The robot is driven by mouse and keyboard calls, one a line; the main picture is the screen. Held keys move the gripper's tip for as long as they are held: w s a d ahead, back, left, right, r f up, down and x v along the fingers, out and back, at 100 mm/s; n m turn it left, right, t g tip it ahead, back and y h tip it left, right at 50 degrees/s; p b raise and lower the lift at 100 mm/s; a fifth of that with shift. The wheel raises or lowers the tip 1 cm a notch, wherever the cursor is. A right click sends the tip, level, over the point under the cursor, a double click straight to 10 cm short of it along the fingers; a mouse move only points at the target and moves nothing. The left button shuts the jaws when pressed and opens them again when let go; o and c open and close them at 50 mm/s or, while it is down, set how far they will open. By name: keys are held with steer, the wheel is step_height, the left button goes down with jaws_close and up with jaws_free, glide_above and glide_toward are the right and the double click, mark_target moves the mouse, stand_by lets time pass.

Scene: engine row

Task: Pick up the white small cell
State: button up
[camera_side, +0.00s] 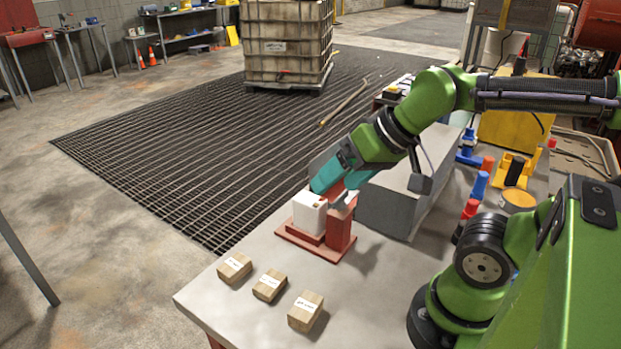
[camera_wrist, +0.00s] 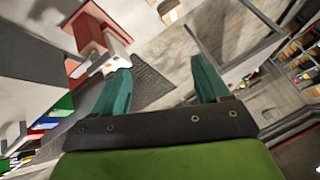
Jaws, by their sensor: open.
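The white small cell (camera_side: 308,212) is a white block sitting in a red stand (camera_side: 318,243) on the grey workbench in the side view. My gripper (camera_side: 336,188) is just above the cell and the stand's red upright, with teal fingers pointing down. It partly hides the cell's top and the upright. In the wrist view my gripper (camera_wrist: 160,64) is open, with nothing between its fingers. A white part (camera_wrist: 110,58), probably the cell, shows by the left fingertip, beside the red stand (camera_wrist: 90,30). I cannot tell whether the finger touches it.
A large grey block (camera_side: 392,205) stands close right of the stand. Several labelled wooden blocks (camera_side: 269,285) lie along the bench's front left. Blue and red parts (camera_side: 480,186) and a yellow holder (camera_side: 518,172) are farther right. Bench between stand and wooden blocks is clear.

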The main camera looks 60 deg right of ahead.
steer(key=n+g+h, duration=0.2)
steer(key=n+g, duration=0.2)
steer(key=g, duration=0.3)
glide_toward(310, 199)
step_height(310, 199, down, 7)
steer(key=shift+a+r, duration=0.1)
steer(key=shift+r, duration=0.05)
steer(key=shift+w+f, duration=0.1)
steer(key=shift+f, duration=3.1)
steer(key=shift+r, duration=0.1)
jaws_close()
